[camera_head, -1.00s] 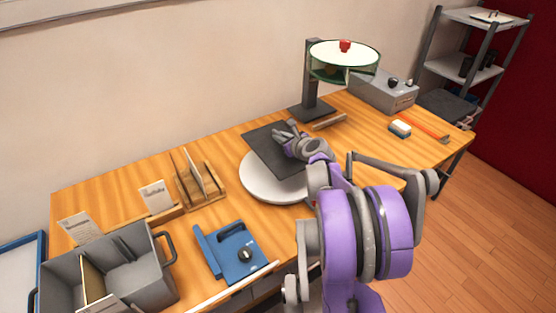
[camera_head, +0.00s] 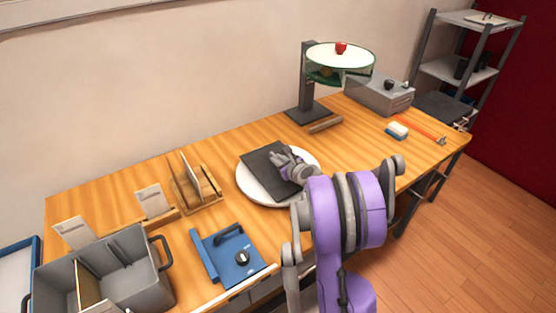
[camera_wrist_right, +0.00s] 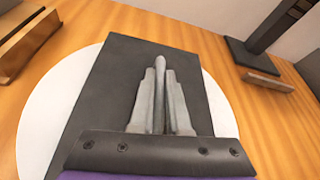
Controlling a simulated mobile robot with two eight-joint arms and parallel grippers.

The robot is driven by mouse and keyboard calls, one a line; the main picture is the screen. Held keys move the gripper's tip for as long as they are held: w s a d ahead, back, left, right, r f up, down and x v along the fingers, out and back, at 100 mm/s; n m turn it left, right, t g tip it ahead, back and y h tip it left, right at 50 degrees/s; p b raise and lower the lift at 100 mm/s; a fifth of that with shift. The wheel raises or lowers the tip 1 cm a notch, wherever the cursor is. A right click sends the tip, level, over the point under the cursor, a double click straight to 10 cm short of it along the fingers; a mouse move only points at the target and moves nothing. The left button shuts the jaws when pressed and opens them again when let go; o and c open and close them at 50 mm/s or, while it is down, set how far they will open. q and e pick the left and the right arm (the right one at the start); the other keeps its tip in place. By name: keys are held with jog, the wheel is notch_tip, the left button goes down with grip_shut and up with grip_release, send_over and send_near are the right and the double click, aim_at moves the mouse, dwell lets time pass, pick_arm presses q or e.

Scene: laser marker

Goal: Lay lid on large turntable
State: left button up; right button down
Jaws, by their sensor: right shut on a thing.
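The lid (camera_head: 262,177) is a thin dark grey rectangular plate. My right gripper (camera_head: 279,160) is shut on it at its upper middle. In the right wrist view the fingers (camera_wrist_right: 161,85) close around a narrow upright part in the middle of the lid (camera_wrist_right: 106,90). The large turntable (camera_head: 246,188) is a round white disc on the table, directly under the lid. Its white rim shows around the lid, also in the right wrist view (camera_wrist_right: 40,125). I cannot tell whether the lid touches the disc or hangs just above it. My left gripper is not in view.
A wooden rack (camera_head: 205,199) and a blue device (camera_head: 222,262) stand left of the turntable. A dark stand (camera_head: 306,80) with a round glass-sided top is behind. A grey box (camera_head: 378,97) and a sponge (camera_head: 396,131) lie right. A grey bin (camera_head: 140,290) is front left.

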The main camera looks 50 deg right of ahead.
jog(key=c, duration=0.9)
grip_release()
jog(key=shift+r, duration=0.1)
jog(key=v, duration=1.2)
jog(key=shift+d+r, duration=0.1)
